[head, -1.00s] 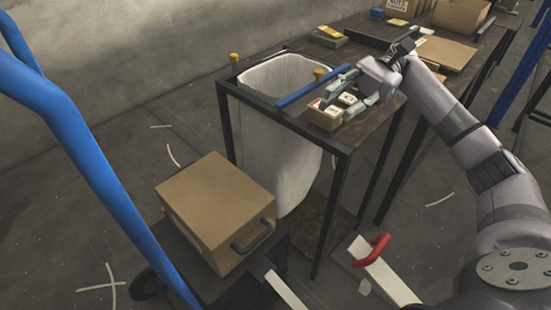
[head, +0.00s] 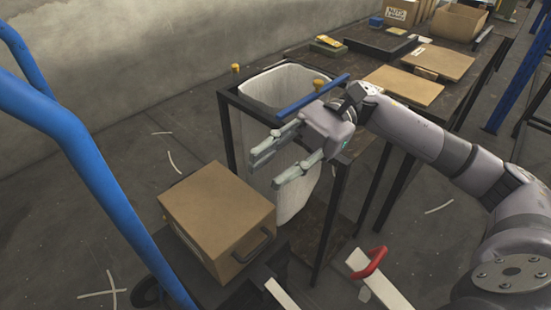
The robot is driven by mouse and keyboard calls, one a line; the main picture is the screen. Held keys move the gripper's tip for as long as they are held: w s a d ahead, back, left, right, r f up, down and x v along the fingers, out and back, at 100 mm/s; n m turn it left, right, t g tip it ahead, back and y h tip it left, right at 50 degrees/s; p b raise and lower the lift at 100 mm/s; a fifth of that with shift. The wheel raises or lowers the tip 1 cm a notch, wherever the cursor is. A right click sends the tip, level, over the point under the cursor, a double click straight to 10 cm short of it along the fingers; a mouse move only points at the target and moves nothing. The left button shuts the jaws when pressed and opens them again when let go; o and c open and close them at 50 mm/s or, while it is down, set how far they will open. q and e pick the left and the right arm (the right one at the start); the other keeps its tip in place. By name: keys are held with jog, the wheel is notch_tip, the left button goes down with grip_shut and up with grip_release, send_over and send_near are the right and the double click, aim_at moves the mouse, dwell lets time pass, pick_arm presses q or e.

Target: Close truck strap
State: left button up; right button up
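A blue hand truck (head: 95,170) stands at the left, with its frame leaning across the view. A closed brown box (head: 215,212) with a dark handle rests on the truck's dark base. A white bar with a red handle (head: 370,262) sticks up to the right of the box, and another white bar (head: 286,294) shows at the bottom edge. I cannot tell which part is the strap. My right gripper (head: 264,170) is open and empty, in the air above and right of the box, its fingers pointing left and down. My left gripper is out of view.
A dark metal table (head: 345,152) runs to the back right, with a white bag-lined bin (head: 285,85) and a blue bar (head: 313,94) at its near end. Flat brown boards (head: 405,85) and cartons (head: 400,12) lie farther back. The floor at lower left is open.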

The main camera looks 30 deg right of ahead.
jog(key=shift+a, duration=0.1)
jog(key=shift+c, duration=0.3)
grip_shut()
jog(key=c, duration=0.5)
grip_release()
jog(key=o, duration=0.6)
jog(key=shift+c, duration=0.2)
jog(key=v, duration=1.2)
jog(key=shift+s, duration=0.15)
jog(key=shift+c, duration=0.2)
